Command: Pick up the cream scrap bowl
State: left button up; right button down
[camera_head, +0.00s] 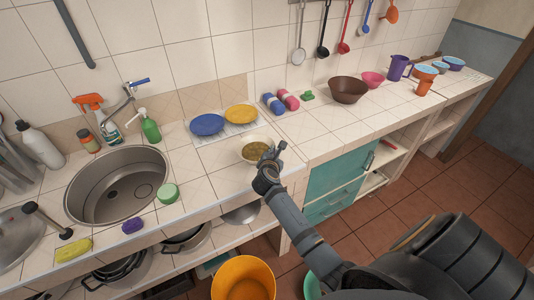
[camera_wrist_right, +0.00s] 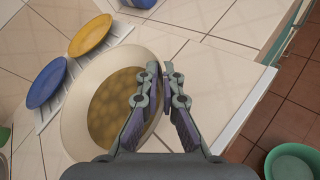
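The cream scrap bowl (camera_head: 247,154) sits near the counter's front edge, with brownish-green contents. In the right wrist view the bowl's pale rim (camera_wrist_right: 82,92) shows on the left, and its right rim runs between my gripper's fingers. My right gripper (camera_head: 279,150) is at the bowl's right side. In the wrist view the fingers of my right gripper (camera_wrist_right: 163,72) are nearly together, one inside the bowl and one outside, closed on the rim. The fingers hide part of that rim. I cannot tell any gap under the bowl. My left gripper is not in view.
A blue plate (camera_head: 207,125) and a yellow plate (camera_head: 241,114) lie behind the bowl. The sink (camera_head: 117,187) is to the left, with a green round tub (camera_head: 168,193) beside it. A brown bowl (camera_head: 348,90) stands right. An orange bucket (camera_head: 243,279) is below the counter edge.

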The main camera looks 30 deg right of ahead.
notch_tip(320, 180, up, 7)
jog(key=shift+f, duration=0.2)
notch_tip(320, 180, up, 3)
jog(key=p, duration=0.2)
jog(key=shift+p, duration=0.3)
